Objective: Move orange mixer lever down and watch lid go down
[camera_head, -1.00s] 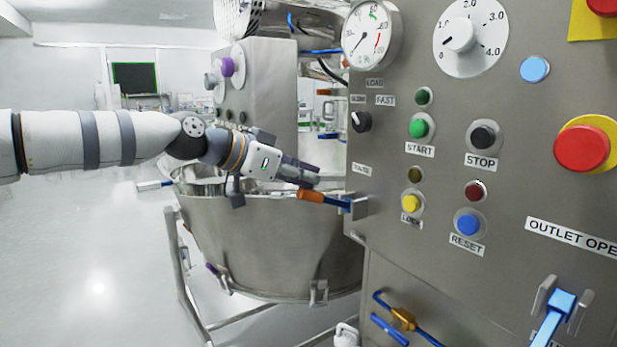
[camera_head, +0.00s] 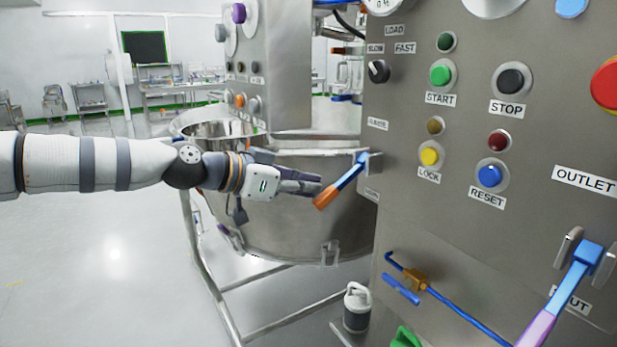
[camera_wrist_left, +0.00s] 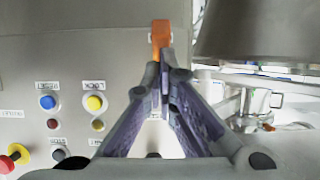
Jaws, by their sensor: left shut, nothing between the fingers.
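The mixer lever has a blue shaft and an orange grip (camera_head: 326,196). In the head view it slants down and to the left from its pivot on the grey control panel. My left gripper (camera_head: 318,187) is shut with nothing between its fingers, and its tips are at the orange grip. In the left wrist view the orange grip (camera_wrist_left: 161,36) shows just beyond the closed fingertips (camera_wrist_left: 163,62); I cannot tell whether they touch. The steel mixer bowl (camera_head: 290,225) stands behind my arm. The lid is not clearly seen. My right gripper is not in view.
The panel carries a green START button (camera_head: 440,75), a black STOP button (camera_head: 510,80), a yellow LOCK button (camera_head: 429,157) and a blue RESET button (camera_head: 489,176) close to the lever. A blue and purple outlet lever (camera_head: 570,285) is at the lower right. Open floor (camera_head: 90,240) lies left.

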